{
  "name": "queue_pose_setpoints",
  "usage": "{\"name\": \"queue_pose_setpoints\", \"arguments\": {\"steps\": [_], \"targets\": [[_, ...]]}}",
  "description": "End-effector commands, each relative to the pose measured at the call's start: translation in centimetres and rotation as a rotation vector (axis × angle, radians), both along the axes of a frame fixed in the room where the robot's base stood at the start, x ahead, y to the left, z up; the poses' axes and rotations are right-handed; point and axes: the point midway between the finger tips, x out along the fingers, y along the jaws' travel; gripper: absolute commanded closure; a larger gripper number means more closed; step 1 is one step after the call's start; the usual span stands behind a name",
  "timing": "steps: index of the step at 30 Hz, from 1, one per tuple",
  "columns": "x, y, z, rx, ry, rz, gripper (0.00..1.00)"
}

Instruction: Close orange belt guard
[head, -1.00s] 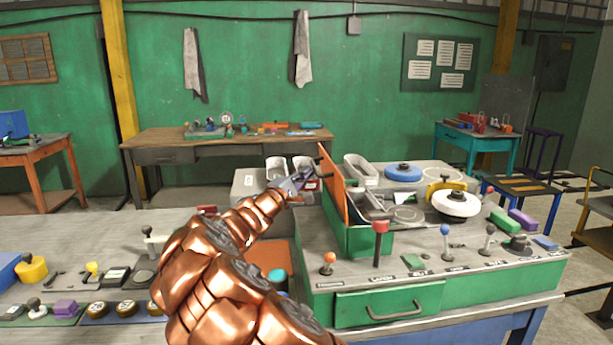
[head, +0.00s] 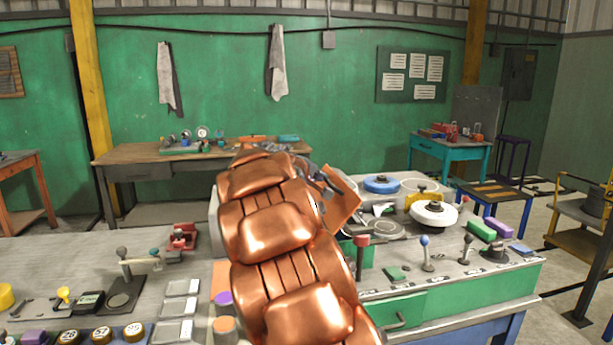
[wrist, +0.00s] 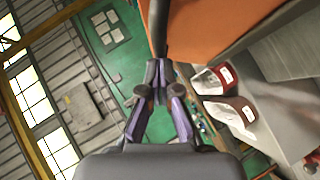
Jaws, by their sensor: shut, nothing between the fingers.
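The orange belt guard (head: 343,198) is a flat panel hinged on the green machine on the bench. In the head view it leans over to the right, partly above the guard's bay, and is not flat. My copper arm hides its left side and the hinge area. In the wrist view the guard's orange face (wrist: 215,25) fills the upper right, close beside the fingers. My gripper (wrist: 157,78) is shut and empty, its purple-grey fingers together. A dark bar lies along the guard's edge by the fingertips; I cannot tell whether they touch. In the head view the gripper is mostly hidden behind my arm.
On the machine are a red-knobbed lever (head: 362,250), a blue-knobbed lever (head: 425,252), a white wheel (head: 433,214) and a blue disc (head: 381,184). A green drawer (head: 440,305) is at the front.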

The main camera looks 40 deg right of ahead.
Motion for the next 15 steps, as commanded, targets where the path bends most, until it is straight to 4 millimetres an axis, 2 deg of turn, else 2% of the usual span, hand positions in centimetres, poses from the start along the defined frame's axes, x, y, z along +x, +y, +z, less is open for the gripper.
{"name": "queue_pose_setpoints", "arguments": {"steps": [7, 15], "targets": [[-1.4, -2.3, -0.2, 0.193, -0.126, -0.001, 1.0], [-2.9, -4.5, -1.3, 0.392, -0.251, -0.001, 1.0]]}}
